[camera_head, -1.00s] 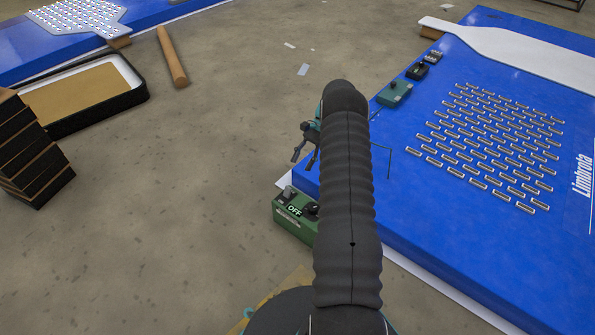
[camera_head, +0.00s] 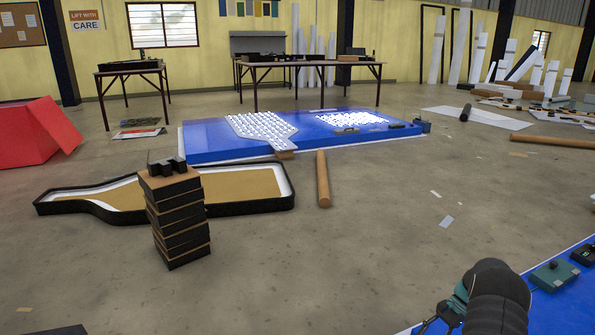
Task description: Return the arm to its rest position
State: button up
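My arm shows at the lower right of the head view, its dark ribbed sleeve cut off by the bottom edge. My gripper (camera_head: 441,317) is at the left of the sleeve, beside the corner of a blue board (camera_head: 568,302). Its teal body and dark fingers are partly hidden by the sleeve and cut by the frame edge. I see nothing held, but the finger gap is not clear. A green switch box (camera_head: 554,275) sits on the blue board, to the right of my arm.
A stack of black-and-wood blocks (camera_head: 180,222) stands by a bottle-shaped tray (camera_head: 246,206). A wooden roller (camera_head: 323,180) lies on the floor. Another blue board (camera_head: 205,143) with lit white dots lies behind. A red box (camera_head: 30,134) is at far left. The central floor is clear.

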jog(key=s+a+r+n+t+h+p, duration=0.15)
jog(key=s+a+r, duration=0.25)
jog(key=r, duration=0.5)
jog(key=s+a+r+n+h+p, duration=0.1)
jog(key=s+a+r+n+h, duration=0.2)
jog(key=r, duration=0.5)
jog(key=s+a+r+n+h+p, duration=0.1)
jog(key=s+a+r+n, duration=0.1)
jog(key=s+a+r, duration=0.5)
jog(key=s+a+r+n+t+p, duration=0.1)
jog(key=s+a+r, duration=0.3)
jog(key=r, duration=0.4)
jog(key=s+a+r+n+t+h+p, duration=0.1)
jog(key=s+a+r+n+t+p, duration=0.1)
jog(key=s+r, duration=0.4)
jog(key=s+a+r+n+t+h+p, duration=0.1)
jog(key=s+a+r+n+t+p, duration=0.1)
jog(key=s+a+r, duration=0.4)
notch_tip(320, 180, up, 4)
jog(key=shift+a+f+n+t, duration=0.2)
jog(key=shift+a+n+t, duration=0.3)
jog(key=shift+t, duration=0.55)
jog(key=shift+d, duration=0.15)
dwell(0.8)
